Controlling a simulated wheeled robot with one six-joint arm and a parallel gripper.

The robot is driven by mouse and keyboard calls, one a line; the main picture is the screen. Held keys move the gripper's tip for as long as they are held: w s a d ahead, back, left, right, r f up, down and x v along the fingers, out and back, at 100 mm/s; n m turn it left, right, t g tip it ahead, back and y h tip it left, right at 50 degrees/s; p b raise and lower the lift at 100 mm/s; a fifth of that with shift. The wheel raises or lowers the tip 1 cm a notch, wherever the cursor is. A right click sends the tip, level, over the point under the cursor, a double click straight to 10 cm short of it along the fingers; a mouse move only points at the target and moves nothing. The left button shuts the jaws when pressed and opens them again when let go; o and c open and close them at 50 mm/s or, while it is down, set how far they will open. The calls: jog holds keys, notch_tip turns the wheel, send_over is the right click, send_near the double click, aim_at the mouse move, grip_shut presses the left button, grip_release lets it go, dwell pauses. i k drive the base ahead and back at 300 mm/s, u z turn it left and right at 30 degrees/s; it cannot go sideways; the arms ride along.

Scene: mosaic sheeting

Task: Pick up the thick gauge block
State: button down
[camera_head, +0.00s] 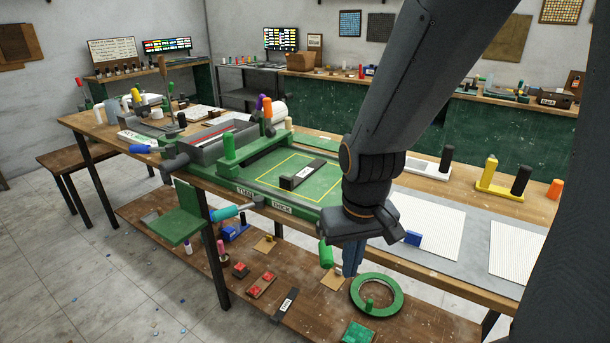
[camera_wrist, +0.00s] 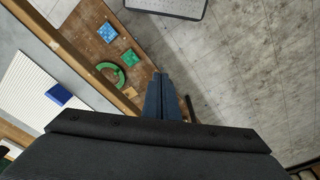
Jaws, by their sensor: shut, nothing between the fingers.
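A black block with a pale label (camera_head: 310,170) lies inside the yellow outline on the green machine bed (camera_head: 325,195). A second black labelled piece (camera_head: 287,303) lies on the lower shelf. I cannot read either label, so I cannot tell which is the thick gauge block. The bed's front edge carries signs reading THIN and THICK (camera_head: 282,208). My gripper (camera_head: 350,270) points down in front of the bench edge, right of and apart from both black pieces. Its blue-grey fingers are together and empty; they also show in the wrist view (camera_wrist: 162,82).
The lower shelf (camera_head: 225,290) holds a green ring (camera_head: 377,295), red-topped blocks (camera_head: 262,284) and a green block (camera_head: 357,333). White ribbed sheets (camera_head: 430,225) and a blue block (camera_head: 412,238) are on the bench top. Open floor lies in front.

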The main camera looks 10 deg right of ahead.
aim_at(288, 184)
jog(key=z, duration=0.05)
jog(key=k, duration=1.1)
jog(key=u, duration=0.85)
jog(key=i, duration=1.2)
jog(key=z, duration=0.65)
jog(key=i, duration=0.4)
jog(key=z, duration=0.45)
